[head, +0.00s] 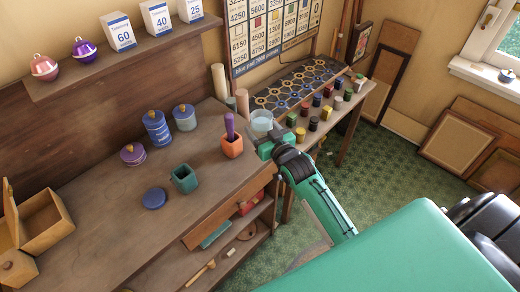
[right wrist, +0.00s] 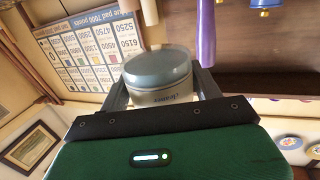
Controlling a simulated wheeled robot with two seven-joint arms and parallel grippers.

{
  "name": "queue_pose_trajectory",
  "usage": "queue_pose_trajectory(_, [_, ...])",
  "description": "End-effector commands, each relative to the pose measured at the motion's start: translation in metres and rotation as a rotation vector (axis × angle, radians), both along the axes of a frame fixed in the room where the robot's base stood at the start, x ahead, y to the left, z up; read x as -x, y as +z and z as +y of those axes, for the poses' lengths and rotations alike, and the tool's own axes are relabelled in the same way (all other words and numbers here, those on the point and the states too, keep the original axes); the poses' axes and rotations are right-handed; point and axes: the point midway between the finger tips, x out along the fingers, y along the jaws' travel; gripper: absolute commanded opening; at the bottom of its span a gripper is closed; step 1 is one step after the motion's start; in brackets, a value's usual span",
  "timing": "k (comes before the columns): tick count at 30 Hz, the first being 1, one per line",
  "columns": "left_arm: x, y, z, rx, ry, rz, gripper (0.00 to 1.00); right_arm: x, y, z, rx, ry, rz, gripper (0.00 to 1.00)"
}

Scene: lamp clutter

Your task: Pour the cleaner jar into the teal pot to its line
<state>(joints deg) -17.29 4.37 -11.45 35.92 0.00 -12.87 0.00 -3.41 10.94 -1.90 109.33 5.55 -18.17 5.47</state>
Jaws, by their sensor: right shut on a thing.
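The cleaner jar (head: 262,121) is a clear round jar with pale blue contents. It also shows in the right wrist view (right wrist: 160,80), with its label partly readable. My right gripper (head: 268,146) is shut on it, with one finger on each side, and holds it near the right end of the workbench. The teal pot (head: 184,180) is a small open squarish pot standing on the workbench, to the left of and nearer than the jar. Its line cannot be made out. My left gripper is not in view.
An orange pot (head: 232,147) with a purple-handled tool stands between the jar and the teal pot. A blue disc (head: 154,198) and lidded blue and purple jars (head: 157,128) are near the teal pot. Several paint jars (head: 313,124) stand on the side table.

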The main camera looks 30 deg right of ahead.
Motion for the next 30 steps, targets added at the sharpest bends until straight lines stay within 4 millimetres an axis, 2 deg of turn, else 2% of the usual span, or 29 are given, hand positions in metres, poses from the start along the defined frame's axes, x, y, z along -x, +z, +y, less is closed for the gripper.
queue_pose_trajectory(1, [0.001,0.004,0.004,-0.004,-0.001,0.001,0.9,-0.016,0.009,-0.014,0.004,-0.006,-0.006,0.27])
queue_pose_trajectory(6, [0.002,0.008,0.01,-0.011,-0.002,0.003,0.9,-0.063,0.026,-0.062,0.005,-0.031,-0.006,0.27])
queue_pose_trajectory(12, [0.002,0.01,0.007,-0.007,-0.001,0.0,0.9,-0.104,0.047,-0.119,0.003,-0.061,-0.005,0.27])
queue_pose_trajectory(15, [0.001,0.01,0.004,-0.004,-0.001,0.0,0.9,-0.119,0.055,-0.145,0.002,-0.071,-0.005,0.27])
queue_pose_trajectory(21, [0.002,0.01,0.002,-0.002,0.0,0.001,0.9,-0.136,0.065,-0.18,0.002,-0.071,-0.003,0.27])
queue_pose_trajectory(30, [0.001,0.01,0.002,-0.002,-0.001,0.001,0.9,-0.148,0.072,-0.208,0.001,-0.032,-0.003,0.27])
